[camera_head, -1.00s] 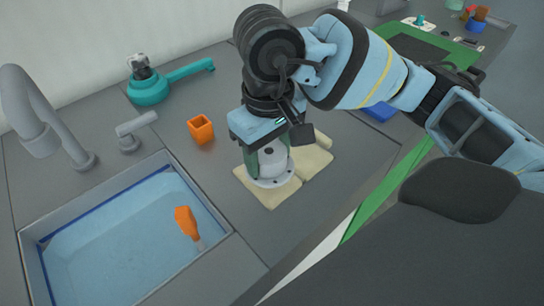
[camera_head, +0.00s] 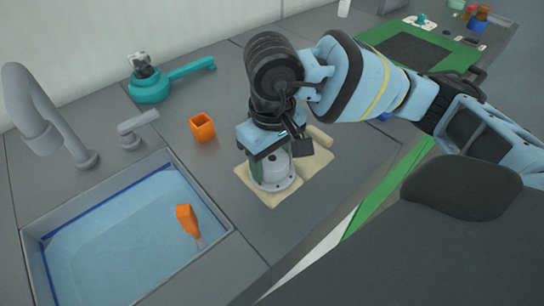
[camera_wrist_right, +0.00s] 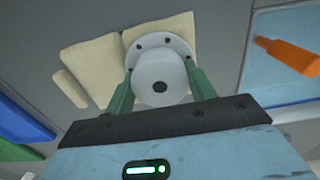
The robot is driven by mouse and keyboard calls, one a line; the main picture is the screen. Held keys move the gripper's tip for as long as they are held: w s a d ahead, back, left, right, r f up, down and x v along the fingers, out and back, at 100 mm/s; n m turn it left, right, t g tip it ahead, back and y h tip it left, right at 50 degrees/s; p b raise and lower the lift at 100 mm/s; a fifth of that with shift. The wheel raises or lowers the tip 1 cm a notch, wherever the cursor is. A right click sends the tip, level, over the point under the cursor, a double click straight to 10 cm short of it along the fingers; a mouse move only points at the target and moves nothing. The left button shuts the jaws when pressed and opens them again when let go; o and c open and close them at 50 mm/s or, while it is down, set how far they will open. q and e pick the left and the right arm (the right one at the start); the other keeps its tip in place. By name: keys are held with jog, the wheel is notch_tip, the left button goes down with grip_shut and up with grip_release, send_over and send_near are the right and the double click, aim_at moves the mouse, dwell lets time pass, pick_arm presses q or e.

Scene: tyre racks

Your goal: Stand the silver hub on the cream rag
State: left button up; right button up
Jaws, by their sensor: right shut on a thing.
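The silver hub (camera_head: 273,179) is upright, its round flange with bolt holes facing down over the cream rag (camera_head: 317,170). The flange appears to rest on the rag's near left part, though the contact is hard to make out. My right gripper (camera_head: 268,162) points down from above, shut on the hub. In the right wrist view the green fingers sit on either side of the hub (camera_wrist_right: 160,75), and the rag (camera_wrist_right: 97,64) shows behind it. My left gripper is not in view.
An orange cup (camera_head: 202,128) stands left of the rag. A sink (camera_head: 50,270) with an orange-handled brush (camera_head: 187,220) lies at lower left, by a grey tap (camera_head: 30,110). A teal tool (camera_head: 150,88) is at the back. Bare worktop lies in front of the rag.

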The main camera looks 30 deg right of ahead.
aim_at(273, 158)
jog(key=o, duration=1.2)
jog(key=shift+r, duration=0.1)
jog(key=shift+r+p, duration=0.25)
jog(key=shift+p, duration=0.05)
notch_tip(273, 158, up, 12)
jog(key=shift+f+p, duration=0.2)
jog(key=shift+p, duration=0.2)
